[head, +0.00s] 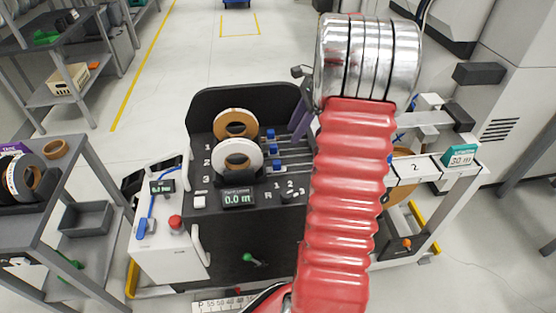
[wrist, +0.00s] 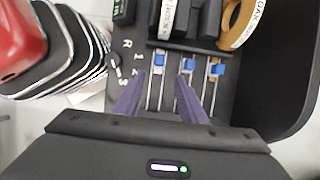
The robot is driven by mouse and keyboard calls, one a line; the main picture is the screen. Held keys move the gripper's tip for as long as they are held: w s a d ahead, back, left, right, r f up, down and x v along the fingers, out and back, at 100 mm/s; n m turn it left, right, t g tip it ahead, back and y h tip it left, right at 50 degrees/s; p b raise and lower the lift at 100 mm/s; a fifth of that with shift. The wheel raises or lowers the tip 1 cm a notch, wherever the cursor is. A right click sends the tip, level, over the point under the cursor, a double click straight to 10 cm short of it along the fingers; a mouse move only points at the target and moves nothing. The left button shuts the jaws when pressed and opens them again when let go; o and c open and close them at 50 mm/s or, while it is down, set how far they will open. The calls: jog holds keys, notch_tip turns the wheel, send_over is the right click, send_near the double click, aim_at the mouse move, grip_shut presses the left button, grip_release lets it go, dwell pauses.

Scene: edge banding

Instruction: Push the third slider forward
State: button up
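Three blue slider knobs sit on parallel metal rails on the dark machine panel. The third slider (head: 277,166) is the nearest one in the head view; in the wrist view it is the leftmost knob (wrist: 159,60). The second slider (head: 273,149) and first slider (head: 270,133) lie beyond it. All three knobs are near the tape-roll end of their rails. My gripper (wrist: 174,80) has its two purple fingers spread apart, with nothing between them that I can see gripped. Its fingers reach over the rails. In the head view my red arm hides most of it.
A white tape roll (head: 239,155) and a brown roll (head: 236,124) stand left of the sliders. A selector knob (head: 290,197), a display (head: 238,198) and a red button (head: 175,222) are nearby. A grey shelf cart (head: 65,215) stands at left.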

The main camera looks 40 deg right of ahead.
aim_at(278, 161)
jog(key=x, duration=1.4)
jog(key=shift+r, duration=0.1)
jog(key=shift+c, duration=0.7)
jog(key=shift+d, duration=0.1)
grip_shut()
